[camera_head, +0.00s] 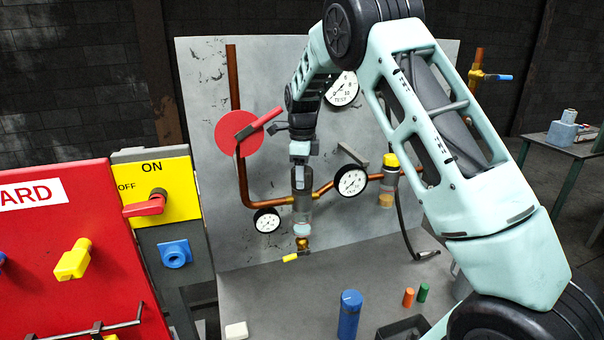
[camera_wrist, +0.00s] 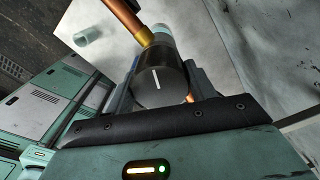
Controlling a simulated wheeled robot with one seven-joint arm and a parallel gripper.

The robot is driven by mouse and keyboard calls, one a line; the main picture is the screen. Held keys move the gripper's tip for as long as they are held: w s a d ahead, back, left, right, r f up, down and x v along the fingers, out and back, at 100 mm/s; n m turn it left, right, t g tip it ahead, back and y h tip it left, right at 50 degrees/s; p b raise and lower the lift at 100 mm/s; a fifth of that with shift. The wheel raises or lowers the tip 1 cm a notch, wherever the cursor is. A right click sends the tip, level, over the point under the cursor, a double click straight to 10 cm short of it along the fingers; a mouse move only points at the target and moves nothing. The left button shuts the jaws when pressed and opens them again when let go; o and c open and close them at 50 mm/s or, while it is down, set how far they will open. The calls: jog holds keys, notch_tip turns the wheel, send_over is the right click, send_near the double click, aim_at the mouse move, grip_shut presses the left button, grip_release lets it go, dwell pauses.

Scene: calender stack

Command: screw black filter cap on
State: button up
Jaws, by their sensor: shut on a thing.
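The black filter cap (camera_wrist: 160,84) has a white line on its round top and sits between my fingers in the wrist view. My gripper (camera_head: 300,174) is shut on it, pointing down from above at the left filter on the copper pipe. The filter's lower clear part (camera_head: 302,230) shows below, with a brass valve and yellow handle (camera_head: 291,257) under it. In the wrist view the cap lines up with the filter beside the pipe's brass fitting (camera_wrist: 145,37). Whether the threads are engaged cannot be seen.
A second filter with a yellow cap (camera_head: 390,160) and a pressure gauge (camera_head: 351,181) are to the right on the pipe. A blue cylinder (camera_head: 349,315) stands on the grey bench (camera_head: 290,295).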

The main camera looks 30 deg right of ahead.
jog(key=shift+m+p, duration=0.7)
jog(key=shift+m, duration=0.4)
jog(key=shift+r, duration=0.1)
jog(key=shift+m+p, duration=0.6)
jog(key=shift+m, duration=0.5)
jog(key=shift+p, duration=0.3)
jog(key=shift+m+p, duration=0.7)
jog(key=shift+m, duration=0.4)
